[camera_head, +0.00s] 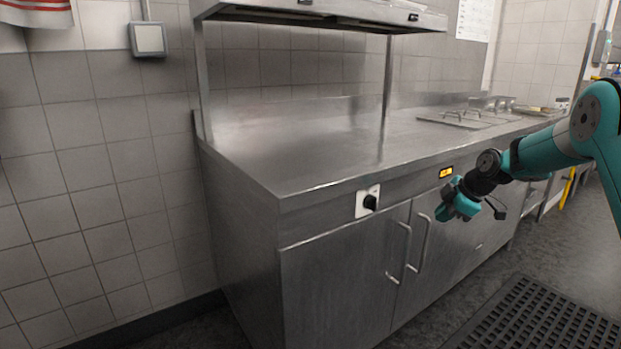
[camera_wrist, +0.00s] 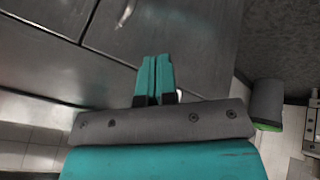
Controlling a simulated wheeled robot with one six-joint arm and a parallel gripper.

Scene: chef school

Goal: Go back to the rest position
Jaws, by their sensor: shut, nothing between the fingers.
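My gripper (camera_head: 447,211) is at the end of my teal arm, on the right side of the head view. It hangs in front of the steel counter's cabinet doors, below the level of the worktop. In the wrist view, the two teal fingers of my gripper (camera_wrist: 155,77) are together, with nothing between them. A dark cabinet front (camera_wrist: 180,30) shows beyond the fingertips. I cannot tell the exact gap between the gripper and the doors.
The steel counter (camera_head: 300,160) has a mostly bare top, with a knob (camera_head: 370,202) and door handles (camera_head: 424,243) on its front. A black slotted floor mat (camera_head: 545,318) lies at lower right. A tiled wall (camera_head: 95,170) stands left.

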